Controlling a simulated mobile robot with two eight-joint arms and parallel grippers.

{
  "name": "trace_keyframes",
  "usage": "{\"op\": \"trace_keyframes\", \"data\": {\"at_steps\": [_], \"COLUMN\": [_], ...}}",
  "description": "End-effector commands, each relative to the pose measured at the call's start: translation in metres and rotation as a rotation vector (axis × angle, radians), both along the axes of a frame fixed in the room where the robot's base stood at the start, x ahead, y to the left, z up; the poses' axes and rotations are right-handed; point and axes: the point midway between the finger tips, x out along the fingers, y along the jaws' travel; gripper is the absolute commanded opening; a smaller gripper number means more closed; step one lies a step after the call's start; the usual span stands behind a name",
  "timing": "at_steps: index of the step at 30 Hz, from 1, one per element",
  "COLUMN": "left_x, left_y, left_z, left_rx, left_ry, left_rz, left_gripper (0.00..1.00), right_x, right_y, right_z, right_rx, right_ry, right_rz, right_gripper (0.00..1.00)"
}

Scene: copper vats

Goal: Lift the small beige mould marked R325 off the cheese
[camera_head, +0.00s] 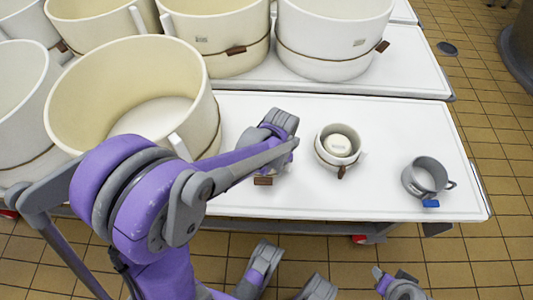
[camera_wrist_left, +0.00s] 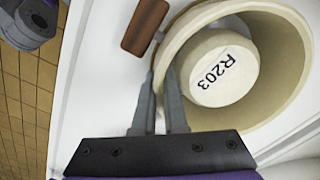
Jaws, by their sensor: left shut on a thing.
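In the left wrist view, a small beige mould (camera_wrist_left: 275,105) stands around a pale cheese (camera_wrist_left: 205,88) whose top reads R203. A brown tag (camera_wrist_left: 146,25) hangs at its rim. My left gripper (camera_wrist_left: 160,78) is shut on the mould's wall, one finger outside and one inside. I see no R325 mark. In the head view, my left arm hides most of this mould; its brown tag (camera_head: 263,180) shows. I cannot tell whether the mould is clear of the table.
A second small beige mould (camera_head: 322,156) with a pale cheese (camera_head: 338,145) in it stands to the right on the white table (camera_head: 400,125). A grey handled mug (camera_head: 425,177) with a blue tag stands further right. Large beige vats (camera_head: 130,75) crowd the left and back.

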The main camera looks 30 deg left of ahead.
Motion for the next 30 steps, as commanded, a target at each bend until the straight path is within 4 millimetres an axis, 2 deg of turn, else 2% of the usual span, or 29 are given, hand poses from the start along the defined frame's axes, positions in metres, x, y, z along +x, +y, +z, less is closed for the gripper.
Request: {"op": "trace_keyframes", "data": {"at_steps": [11, 14, 17, 24, 30], "left_x": [0.0, 0.0, 0.0, 0.0, 0.0], "left_y": [0.0, 0.0, 0.0, 0.0, 0.0], "left_z": [0.001, 0.007, 0.022, 0.071, 0.096], "left_rx": [0.001, 0.001, 0.001, 0.001, 0.001], "left_ry": [0.0, 0.0, -0.001, -0.001, -0.001], "left_rz": [0.0, 0.0, 0.0, 0.0, 0.0], "left_gripper": [0.0, 0.0, 0.0, 0.0, 0.0], "right_x": [0.0, 0.0, -0.001, -0.004, -0.005], "right_y": [0.0, 0.0, 0.0, 0.0, 0.0], "right_z": [0.0, 0.003, 0.01, 0.031, 0.04], "right_rx": [0.0, 0.0, 0.0, 0.0, 0.0], "right_ry": [0.0, -0.001, -0.003, -0.009, -0.012], "right_rz": [0.0, 0.0, 0.0, 0.0, 0.0], "right_gripper": [0.45, 0.45, 0.45, 0.45, 0.45]}}
